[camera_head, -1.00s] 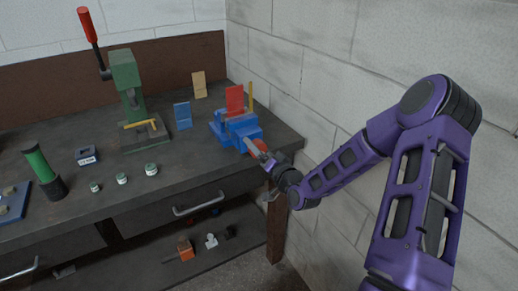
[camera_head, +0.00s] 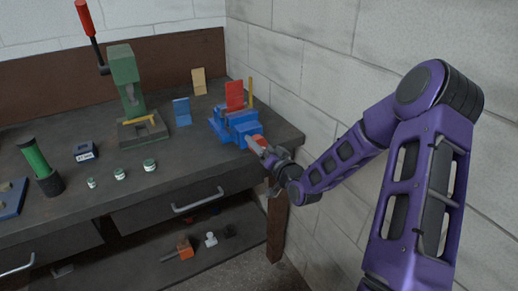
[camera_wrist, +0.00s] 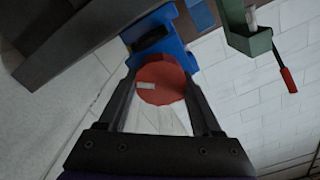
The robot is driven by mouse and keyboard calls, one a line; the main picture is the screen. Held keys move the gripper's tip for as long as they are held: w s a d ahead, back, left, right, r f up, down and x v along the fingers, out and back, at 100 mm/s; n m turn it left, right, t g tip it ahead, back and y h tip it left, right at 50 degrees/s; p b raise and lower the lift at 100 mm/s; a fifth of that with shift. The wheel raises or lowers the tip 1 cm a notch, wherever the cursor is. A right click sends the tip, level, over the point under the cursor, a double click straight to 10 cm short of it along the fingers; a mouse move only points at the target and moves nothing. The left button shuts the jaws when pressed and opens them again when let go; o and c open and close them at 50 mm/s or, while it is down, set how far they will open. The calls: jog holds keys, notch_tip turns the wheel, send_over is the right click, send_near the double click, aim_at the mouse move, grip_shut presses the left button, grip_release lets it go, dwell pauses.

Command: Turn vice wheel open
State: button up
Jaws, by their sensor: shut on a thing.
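The blue vice (camera_head: 234,126) stands at the right end of the bench, with a red piece (camera_head: 235,95) upright at its jaws. Its red wheel (camera_wrist: 161,82) fills the space between my gripper's fingers in the wrist view, with a small pale mark on its face. My gripper (camera_head: 264,149) reaches the front of the vice in the head view and hides much of the wheel (camera_head: 256,143). In the wrist view my gripper (camera_wrist: 160,100) has one finger on each side of the wheel and is shut on it. The vice body (camera_wrist: 165,45) shows behind the wheel.
A green press (camera_head: 128,85) with a red-handled lever stands left of the vice. A blue block (camera_head: 181,112) and a tan block (camera_head: 198,81) stand between them. The wall is close on the right.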

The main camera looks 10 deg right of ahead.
jog(key=shift+r+n, duration=0.1)
jog(key=shift+n, duration=0.4)
jog(key=o, duration=1.4)
jog(key=shift+w, duration=0.1)
jog(key=p+v, duration=0.5)
jog(key=v, duration=1.2)
jog(key=shift+s, duration=0.2)
